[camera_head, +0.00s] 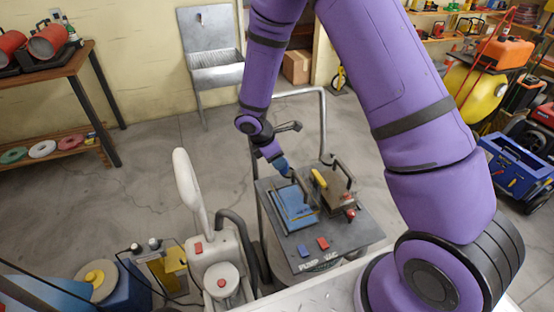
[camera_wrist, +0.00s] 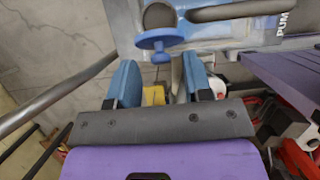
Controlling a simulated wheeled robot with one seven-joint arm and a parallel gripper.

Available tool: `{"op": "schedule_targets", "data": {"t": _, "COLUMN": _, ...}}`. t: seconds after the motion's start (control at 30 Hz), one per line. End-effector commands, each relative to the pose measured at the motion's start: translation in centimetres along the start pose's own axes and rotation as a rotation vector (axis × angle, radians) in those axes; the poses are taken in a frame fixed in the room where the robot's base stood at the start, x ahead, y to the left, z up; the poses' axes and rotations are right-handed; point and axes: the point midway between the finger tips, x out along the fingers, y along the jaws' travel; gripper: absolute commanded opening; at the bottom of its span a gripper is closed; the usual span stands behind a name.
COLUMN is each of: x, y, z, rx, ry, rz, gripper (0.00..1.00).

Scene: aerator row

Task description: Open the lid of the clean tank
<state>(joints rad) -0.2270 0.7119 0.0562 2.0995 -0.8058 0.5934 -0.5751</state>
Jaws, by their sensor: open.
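The machine has a dark top deck (camera_head: 345,230) marked PUMP and VAC. On it are a blue lid (camera_head: 296,211) at the left with a dark bar handle, and a brown lid (camera_head: 333,193) at the right with its own dark handle. Both look shut; no label here says which tank is clean. My gripper (camera_head: 284,168) is at the far edge of the blue lid, near its handle. In the wrist view my gripper (camera_wrist: 159,64) is open, with nothing held. A blue round knob (camera_wrist: 158,40) lies just beyond the fingertips, beside the blue lid (camera_wrist: 213,30) and its dark handle (camera_wrist: 238,11).
A grey tube frame (camera_head: 324,120) rises behind the deck. Red and blue switches (camera_head: 322,243) sit near its front. A beige machine with a tall handle (camera_head: 188,185) stands at left. Open floor (camera_head: 165,145) lies behind it. A blue toolbox (camera_head: 515,165) is far right.

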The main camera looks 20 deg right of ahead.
Motion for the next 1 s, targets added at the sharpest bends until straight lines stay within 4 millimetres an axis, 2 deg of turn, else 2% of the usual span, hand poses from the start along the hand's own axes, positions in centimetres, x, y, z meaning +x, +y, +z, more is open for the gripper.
{"op": "schedule_targets", "data": {"t": 0.13, "x": 0.84, "y": -0.03, "z": 0.03, "rx": 0.0, "ry": -0.001, "rz": -0.001, "gripper": 0.46}}
{"op": "schedule_targets", "data": {"t": 0.4, "x": 0.95, "y": -0.01, "z": 0.04, "rx": 0.001, "ry": -0.001, "rz": 0.0, "gripper": 0.46}}
{"op": "schedule_targets", "data": {"t": 0.43, "x": 0.95, "y": -0.01, "z": 0.04, "rx": 0.001, "ry": -0.001, "rz": 0.0, "gripper": 0.44}}
{"op": "schedule_targets", "data": {"t": 0.6, "x": 0.93, "y": -0.01, "z": 0.04, "rx": 0.001, "ry": 0.0, "rz": 0.0, "gripper": 0.05}}
{"op": "schedule_targets", "data": {"t": 0.63, "x": 0.93, "y": -0.01, "z": 0.04, "rx": 0.001, "ry": -0.001, "rz": 0.0, "gripper": 0.0}}
{"op": "schedule_targets", "data": {"t": 1.0, "x": 0.83, "y": -0.03, "z": -0.43, "rx": -0.003, "ry": -0.048, "rz": 0.0, "gripper": 0.0}}
